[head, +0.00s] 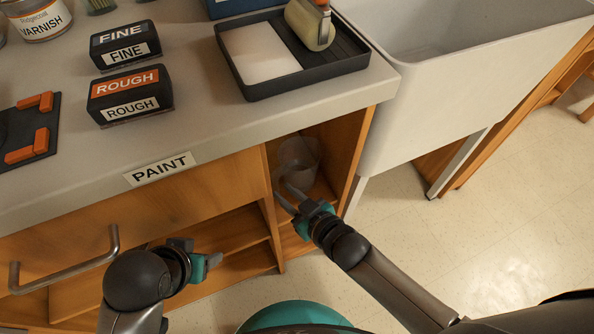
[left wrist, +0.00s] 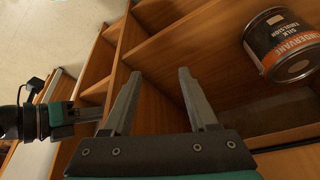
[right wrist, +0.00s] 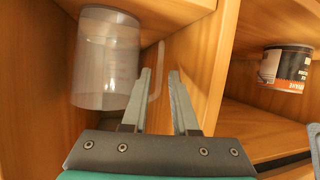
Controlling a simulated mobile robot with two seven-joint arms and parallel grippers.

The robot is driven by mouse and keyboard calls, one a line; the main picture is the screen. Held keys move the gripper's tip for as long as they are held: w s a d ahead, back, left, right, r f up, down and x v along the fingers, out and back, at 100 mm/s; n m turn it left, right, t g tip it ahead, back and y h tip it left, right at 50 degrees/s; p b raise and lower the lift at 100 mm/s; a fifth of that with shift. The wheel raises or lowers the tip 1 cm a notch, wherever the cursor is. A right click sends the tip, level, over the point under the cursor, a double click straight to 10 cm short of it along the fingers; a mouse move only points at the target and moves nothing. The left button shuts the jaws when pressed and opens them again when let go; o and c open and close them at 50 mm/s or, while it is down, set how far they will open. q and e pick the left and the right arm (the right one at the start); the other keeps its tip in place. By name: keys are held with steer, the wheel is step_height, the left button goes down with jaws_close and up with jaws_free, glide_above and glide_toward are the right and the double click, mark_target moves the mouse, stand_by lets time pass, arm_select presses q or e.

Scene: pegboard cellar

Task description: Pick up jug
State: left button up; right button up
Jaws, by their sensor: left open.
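The jug (head: 299,158) is clear plastic and stands upright in the narrow right-hand compartment under the worktop. In the right wrist view the jug (right wrist: 105,60) is on the left, with its pale handle (right wrist: 158,68) on its right side. My right gripper (head: 287,198) is in front of the compartment, near the jug. In the right wrist view its fingers (right wrist: 161,75) are apart, and the handle shows in the gap, closer to the left finger. I cannot tell whether they touch. My left gripper (head: 212,262) is open and empty, by the lower shelves; its fingers (left wrist: 156,80) show apart.
A paint tin (right wrist: 286,68) stands on a neighbouring shelf, also in the left wrist view (left wrist: 284,45). Wooden partitions (right wrist: 190,45) flank the jug closely. The PAINT drawer (head: 175,192) is beside it, the worktop (head: 200,130) overhangs, and a white sink (head: 430,90) stands right.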

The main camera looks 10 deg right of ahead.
steer(key=shift+b+x, duration=0.5)
steer(key=shift+x, duration=0.5)
steer(key=shift+w+a+f, duration=0.1)
steer(key=shift+w, duration=0.05)
arm_select(q)
steer(key=shift+w+d+r+t+h, duration=0.3)
steer(key=shift+w+d+r+t, duration=0.3)
steer(key=shift+w+d+t, duration=0.1)
arm_select(e)
jaws_close()
